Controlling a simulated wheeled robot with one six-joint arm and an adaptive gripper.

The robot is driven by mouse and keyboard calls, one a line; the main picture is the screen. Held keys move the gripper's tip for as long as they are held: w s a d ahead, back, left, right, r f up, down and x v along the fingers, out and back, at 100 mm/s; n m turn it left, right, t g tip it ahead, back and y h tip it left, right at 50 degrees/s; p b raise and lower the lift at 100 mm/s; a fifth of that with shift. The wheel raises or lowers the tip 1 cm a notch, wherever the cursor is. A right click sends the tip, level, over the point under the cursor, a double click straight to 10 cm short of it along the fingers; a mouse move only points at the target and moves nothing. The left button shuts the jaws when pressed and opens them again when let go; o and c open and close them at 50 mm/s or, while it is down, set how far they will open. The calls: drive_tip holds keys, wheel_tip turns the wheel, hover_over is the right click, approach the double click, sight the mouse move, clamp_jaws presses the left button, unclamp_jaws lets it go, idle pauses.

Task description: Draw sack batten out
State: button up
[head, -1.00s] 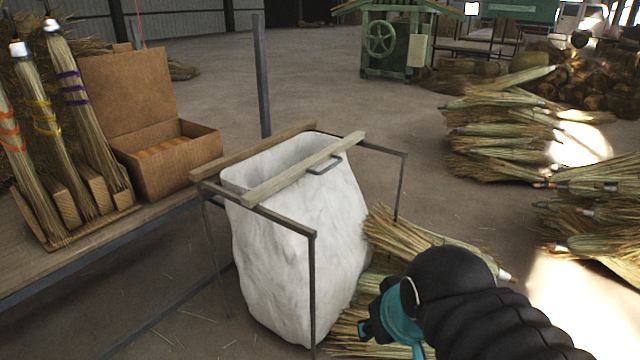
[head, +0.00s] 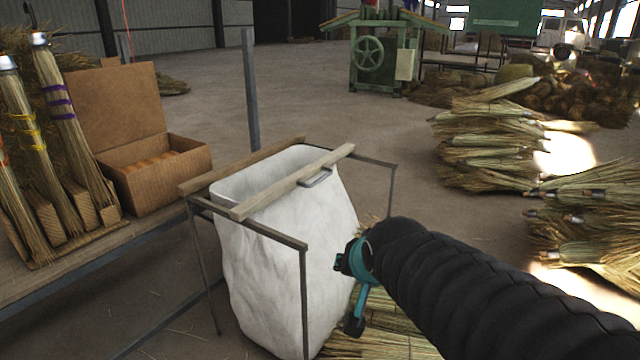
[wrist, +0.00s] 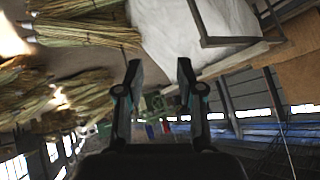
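A white sack (head: 280,255) hangs in a thin metal frame (head: 303,300), its mouth open at the top. Two wooden battens lie across the frame at the sack's mouth. The near batten (head: 270,190) carries a grey handle (head: 317,178); the far batten (head: 235,167) lies along the far side. My gripper (head: 345,285) is to the right of the sack, below the batten, apart from the handle. In the wrist view my gripper (wrist: 158,75) has its two fingers spread with nothing between them. The sack (wrist: 190,35) and frame (wrist: 240,38) show there too.
A bench at the left holds an open cardboard box (head: 160,170) and several brooms (head: 65,120). Broom bundles (head: 490,145) lie on the floor at the right, and more straw (head: 385,335) lies under my arm. A green machine (head: 375,55) stands behind. The floor between is clear.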

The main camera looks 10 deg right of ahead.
drive_tip(key=w+d+f+m+t+b, duration=0.15)
drive_tip(key=w+m+t, duration=0.45)
drive_tip(key=w, duration=1.3)
drive_tip(key=m+t+b, duration=0.2)
drive_tip(key=m+t, duration=0.3)
drive_tip(key=m, duration=0.4)
approach(323, 177)
drive_tip(key=w, duration=0.3)
drive_tip(key=w+p, duration=0.1)
drive_tip(key=w, duration=0.2)
drive_tip(key=w+r+p, duration=0.1)
drive_tip(key=w, duration=0.3)
drive_tip(key=shift+w+d, duration=0.1)
clamp_jaws()
